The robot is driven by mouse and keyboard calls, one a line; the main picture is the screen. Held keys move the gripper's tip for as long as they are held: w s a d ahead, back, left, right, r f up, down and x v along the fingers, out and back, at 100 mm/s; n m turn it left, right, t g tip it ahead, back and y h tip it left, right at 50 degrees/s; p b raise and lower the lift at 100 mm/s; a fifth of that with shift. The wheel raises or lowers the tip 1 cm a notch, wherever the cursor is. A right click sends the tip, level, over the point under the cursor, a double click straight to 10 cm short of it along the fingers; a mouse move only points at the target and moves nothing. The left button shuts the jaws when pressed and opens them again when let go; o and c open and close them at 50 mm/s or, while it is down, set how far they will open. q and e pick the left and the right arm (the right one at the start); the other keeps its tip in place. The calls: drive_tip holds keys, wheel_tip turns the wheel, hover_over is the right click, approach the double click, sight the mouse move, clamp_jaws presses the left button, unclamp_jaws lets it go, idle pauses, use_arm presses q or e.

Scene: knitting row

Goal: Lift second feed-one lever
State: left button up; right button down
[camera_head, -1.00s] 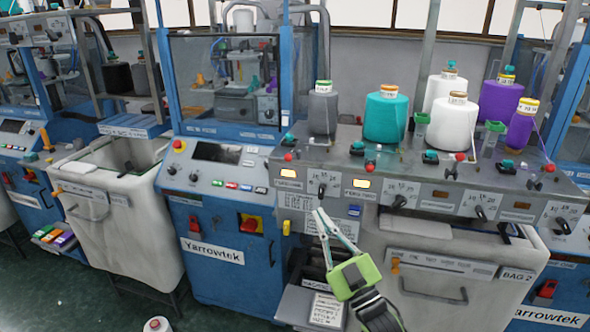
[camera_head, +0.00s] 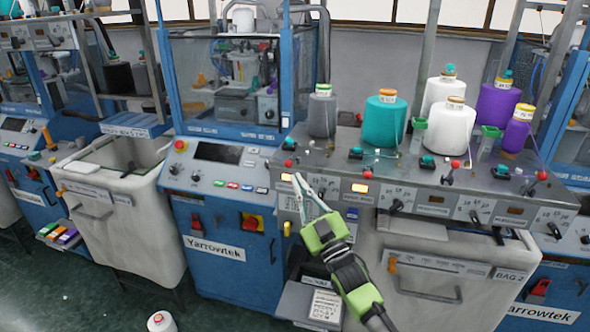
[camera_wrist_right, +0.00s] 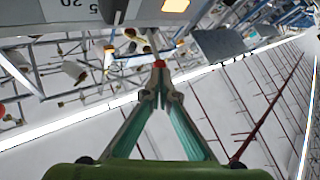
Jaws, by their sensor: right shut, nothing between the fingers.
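A grey control panel (camera_head: 427,201) on the right machine carries black pointer levers, one of them in the middle (camera_head: 396,205). Small red-knobbed levers, including a left one (camera_head: 288,163) and a second one (camera_head: 367,174), stand along its top edge. I cannot read which is marked feed one. My right gripper (camera_head: 298,179) is shut and empty, its tips just below the left red knob in the head view and covering part of the panel. In the right wrist view the closed fingertips (camera_wrist_right: 160,67) have a red spot at their point; contact cannot be told. My left gripper is out of view.
Yarn cones, including a teal one (camera_head: 384,122) and a white one (camera_head: 450,131), stand behind the levers. A pale bin (camera_head: 128,205) is at the left. Amber lamps glow on the panel, one at the left (camera_head: 286,177).

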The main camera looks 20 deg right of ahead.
sight(290, 162)
drive_tip(key=shift+p+x, duration=0.3)
drive_tip(key=shift+x, duration=0.85)
drive_tip(key=shift+r, duration=0.65)
drive_tip(key=w+d+r+b, duration=0.1)
drive_tip(key=w+d+r, duration=0.1)
drive_tip(key=r, duration=0.4)
drive_tip(key=shift+w, duration=0.5)
drive_tip(key=shift+d, duration=0.1)
idle(0.9)
